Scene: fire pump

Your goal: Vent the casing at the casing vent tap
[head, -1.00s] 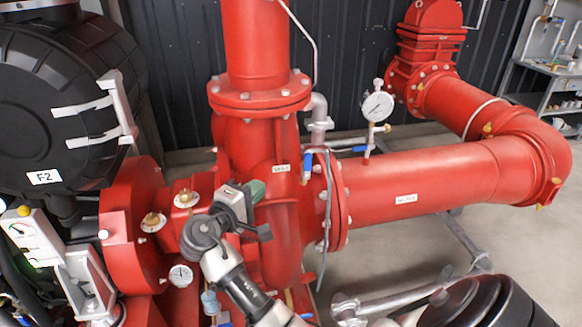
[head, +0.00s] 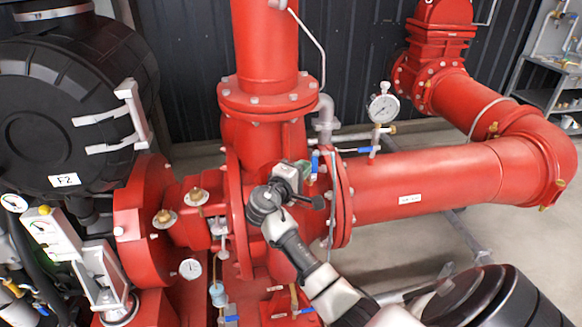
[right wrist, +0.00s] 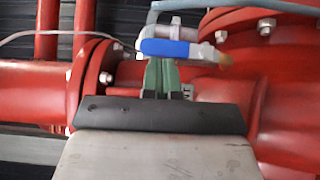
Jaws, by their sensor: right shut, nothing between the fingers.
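The casing vent tap, with its blue lever (head: 315,162), is on the red pump casing (head: 262,225), beside the flange of the horizontal pipe. In the head view the lever stands upright; in the right wrist view the blue lever (right wrist: 170,48) lies across the picture just beyond my fingertips. My right gripper (head: 304,172) is close to the tap, its green fingers (right wrist: 158,75) shut together with nothing between them. I cannot tell whether they touch the lever. The tap's body is partly hidden behind the lever and gripper. My left gripper is not in view.
A pressure gauge (head: 383,108) with another blue-levered tap (head: 362,149) stands right of the vent tap, above the horizontal red pipe (head: 430,182). A thin grey tube (head: 332,215) runs down beside the flange. Open floor shows at right.

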